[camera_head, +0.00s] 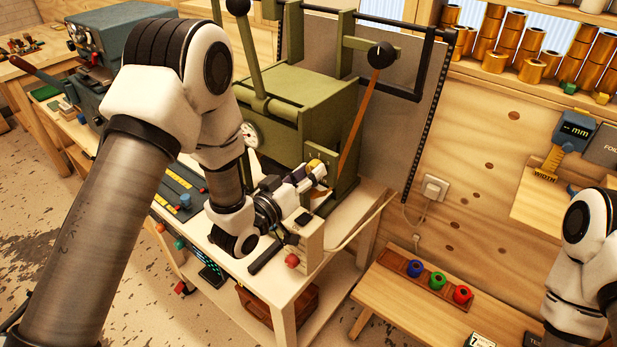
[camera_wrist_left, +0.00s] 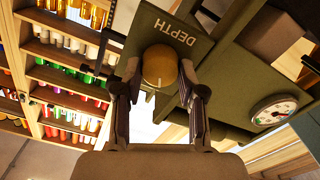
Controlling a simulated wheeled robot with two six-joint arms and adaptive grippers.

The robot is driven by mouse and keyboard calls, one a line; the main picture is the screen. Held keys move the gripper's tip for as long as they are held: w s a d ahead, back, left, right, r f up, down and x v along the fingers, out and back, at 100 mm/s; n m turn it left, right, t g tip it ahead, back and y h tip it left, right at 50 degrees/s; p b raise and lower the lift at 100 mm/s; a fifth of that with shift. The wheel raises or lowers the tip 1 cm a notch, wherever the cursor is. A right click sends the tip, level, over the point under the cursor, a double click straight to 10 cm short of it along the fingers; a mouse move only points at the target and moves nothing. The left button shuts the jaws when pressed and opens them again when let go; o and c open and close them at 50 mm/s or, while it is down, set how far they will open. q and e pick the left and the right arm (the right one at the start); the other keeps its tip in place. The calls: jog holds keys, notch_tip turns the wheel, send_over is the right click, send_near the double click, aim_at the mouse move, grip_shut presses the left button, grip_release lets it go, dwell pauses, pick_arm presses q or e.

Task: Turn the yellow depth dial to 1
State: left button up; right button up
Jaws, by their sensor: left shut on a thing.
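The yellow depth dial (camera_wrist_left: 160,62) sits on a dark plate lettered DEPTH (camera_wrist_left: 172,30), and it also shows in the head view (camera_head: 314,163) on the front of the green machine. My left gripper (camera_wrist_left: 159,75) is shut on the dial, with one finger on each side of it. In the head view my left gripper (camera_head: 318,174) reaches the machine's front from the left. A small pale line shows on the dial's lower part in the left wrist view. Scale numbers around the dial cannot be read. My right arm shows at the right edge, its gripper out of view.
The green machine (camera_head: 280,86) has a lever with a black knob (camera_head: 381,55) and a round gauge (camera_wrist_left: 273,109). A small box with a red knob (camera_head: 292,261) stands near my left gripper. Blue, green and red knobs (camera_head: 437,281) sit on a low bench. Foil rolls (camera_head: 540,50) fill a shelf.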

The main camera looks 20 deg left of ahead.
pick_arm(q)
jog(key=n+b, duration=0.1)
jog(key=n, duration=0.4)
jog(key=shift+w+r, duration=0.1)
jog(key=shift+a, duration=0.1)
dwell(0.3)
jog(key=o, duration=1.1)
jog(key=v, duration=0.7)
jog(key=shift+s+a, duration=0.1)
jog(key=shift+s, duration=0.15)
